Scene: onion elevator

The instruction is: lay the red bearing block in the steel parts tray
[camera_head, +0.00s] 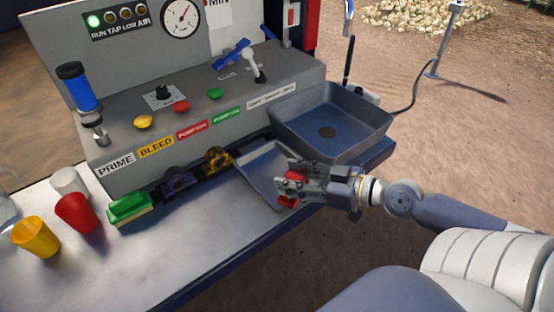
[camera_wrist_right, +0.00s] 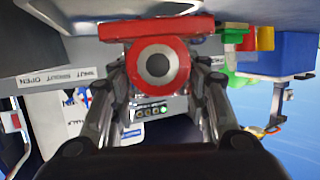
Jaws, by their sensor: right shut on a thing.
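The red bearing block (camera_head: 289,202) is held in my right gripper (camera_head: 300,181), partly hidden behind its fingers. In the right wrist view the block (camera_wrist_right: 155,28) shows a flat red base and a round housing with a grey ring and dark bore, with fingers on both sides. The steel parts tray (camera_head: 262,166) lies on the bench front, left of the gripper. The gripper and block are over the tray's right part; whether the block touches the tray floor I cannot tell. My left gripper is not in view.
A grey basin (camera_head: 365,138) stands just behind the tray. Left of the tray are a brass part (camera_head: 217,158), a dark part (camera_head: 178,179) and a green-yellow sponge (camera_head: 128,208). Red (camera_head: 76,213), yellow (camera_head: 36,237) and white (camera_head: 69,181) cups stand farther left.

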